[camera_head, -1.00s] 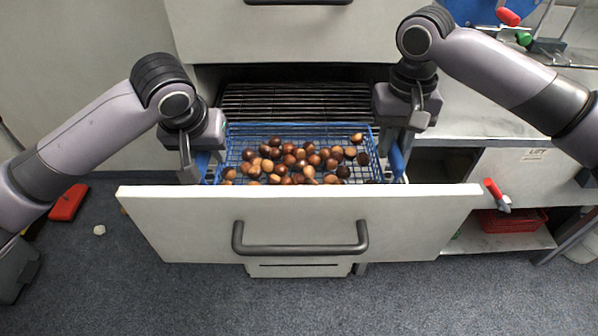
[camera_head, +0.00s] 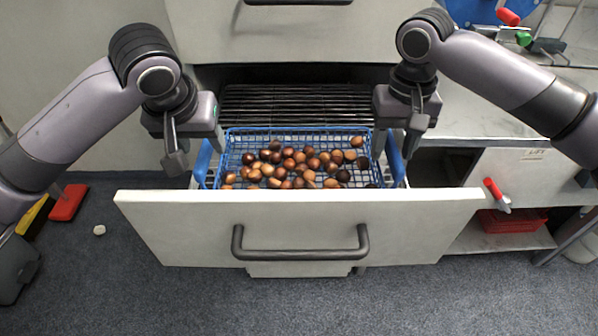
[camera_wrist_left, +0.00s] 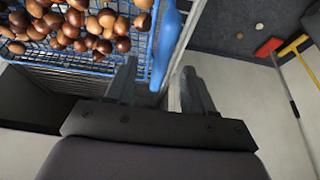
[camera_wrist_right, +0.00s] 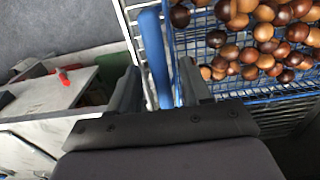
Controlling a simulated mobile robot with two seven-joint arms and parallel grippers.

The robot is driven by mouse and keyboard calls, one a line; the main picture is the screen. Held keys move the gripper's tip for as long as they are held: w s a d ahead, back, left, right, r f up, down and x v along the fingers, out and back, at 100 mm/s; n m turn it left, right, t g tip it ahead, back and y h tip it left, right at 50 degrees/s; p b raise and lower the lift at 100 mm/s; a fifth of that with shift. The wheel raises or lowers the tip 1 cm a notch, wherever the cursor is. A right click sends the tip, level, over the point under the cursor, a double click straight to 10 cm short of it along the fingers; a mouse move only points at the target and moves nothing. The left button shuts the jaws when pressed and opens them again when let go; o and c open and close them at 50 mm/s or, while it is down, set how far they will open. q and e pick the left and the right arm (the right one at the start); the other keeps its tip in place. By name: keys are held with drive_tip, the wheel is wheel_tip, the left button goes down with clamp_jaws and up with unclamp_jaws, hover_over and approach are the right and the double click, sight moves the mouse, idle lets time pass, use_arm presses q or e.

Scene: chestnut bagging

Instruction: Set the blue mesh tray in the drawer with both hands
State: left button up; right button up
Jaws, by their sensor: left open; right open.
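The blue mesh tray (camera_head: 232,150) full of chestnuts (camera_head: 300,165) sits inside the pulled-out drawer (camera_head: 300,228), on its wire rack. Its blue handles stand at the left and right sides. My left gripper (camera_head: 192,160) is open, above and left of the tray's left handle (camera_head: 203,162); in the left wrist view the handle (camera_wrist_left: 165,50) shows just beyond the fingers. My right gripper (camera_head: 400,130) is open at the right handle (camera_head: 395,158); in the right wrist view that handle (camera_wrist_right: 155,55) lies between the open fingers.
The upper drawer front (camera_head: 300,25) hangs above the open drawer. A counter (camera_head: 480,115) stands at the right with a red-handled tool (camera_head: 496,192) below it. A red brush (camera_head: 68,203) and a pale chestnut-sized lump (camera_head: 99,230) lie on the floor at left.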

use_arm(q)
drive_tip(key=v, duration=0.6)
drive_tip(key=shift+s+r, duration=0.2)
drive_tip(key=shift+r, duration=0.15)
drive_tip(key=shift+s+r, duration=0.1)
use_arm(e)
drive_tip(key=shift+r, duration=0.25)
wheel_tip(320, 180, up, 12)
drive_tip(key=shift+f, duration=0.25)
